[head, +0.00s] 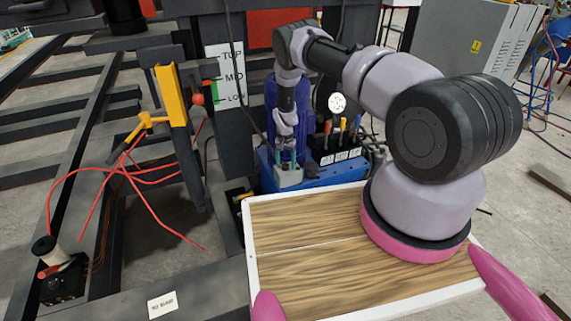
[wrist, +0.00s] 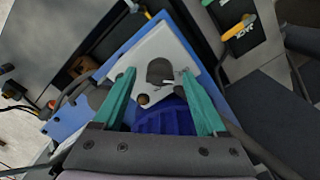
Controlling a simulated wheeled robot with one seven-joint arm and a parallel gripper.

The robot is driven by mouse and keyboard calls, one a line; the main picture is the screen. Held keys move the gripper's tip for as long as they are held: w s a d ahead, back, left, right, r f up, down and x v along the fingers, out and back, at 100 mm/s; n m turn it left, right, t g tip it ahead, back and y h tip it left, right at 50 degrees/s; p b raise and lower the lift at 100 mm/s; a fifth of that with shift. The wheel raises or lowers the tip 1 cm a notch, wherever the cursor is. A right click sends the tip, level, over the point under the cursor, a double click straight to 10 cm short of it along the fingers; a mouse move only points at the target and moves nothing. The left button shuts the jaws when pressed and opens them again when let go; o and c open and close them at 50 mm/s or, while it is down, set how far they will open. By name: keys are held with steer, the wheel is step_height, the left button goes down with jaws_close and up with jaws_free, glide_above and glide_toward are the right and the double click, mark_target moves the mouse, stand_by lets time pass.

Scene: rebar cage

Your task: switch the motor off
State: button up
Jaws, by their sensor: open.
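The blue motor (head: 270,112) stands upright on a blue unit (head: 320,172), partly hidden behind my arm. A light grey box (head: 288,179) sits at the front left of that unit. In the wrist view the grey box (wrist: 163,45) lies between and just beyond the fingertips. A dark arch-shaped part (wrist: 159,71) and a small brass-coloured round part (wrist: 143,99) show on or by it. The motor's blue ribs (wrist: 160,118) show below. My gripper (head: 287,158) points down over the box; its teal fingers are open (wrist: 158,76) with nothing held. I cannot tell the switch's position or any contact.
Levers with coloured handles (head: 343,128) and a round gauge (head: 338,103) stand right of the motor. A TOP/MID/LOW sign (head: 229,75) and yellow post (head: 170,95) are to the left. Red cables (head: 125,170) hang near the dark frame. A wooden-topped tray (head: 300,220) is in front.

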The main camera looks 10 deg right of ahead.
step_height(320, 180, up, 10)
steer(key=shift+r, duration=0.15)
stand_by(0.4)
step_height(320, 180, up, 24)
steer(key=t+y, duration=0.1)
steer(key=t, duration=0.1)
steer(key=s+d+r+t+y, duration=0.1)
steer(key=s+r, duration=0.2)
steer(key=r, duration=0.6)
steer(key=s+d+r, duration=0.2)
steer(key=s+r, duration=0.1)
steer(key=r, duration=0.6)
steer(key=s+d+r+n+t, duration=0.1)
steer(key=s+r+t, duration=0.1)
steer(key=s+r, duration=1.15)
steer(key=s+d+r+t, duration=0.1)
steer(key=s, duration=0.8)
steer(key=s+r+n+t, duration=0.1)
steer(key=s+r, duration=0.1)
steer(key=s, duration=0.8)
steer(key=shift+s+d+r, duration=0.15)
steer(key=shift+d, duration=0.2)
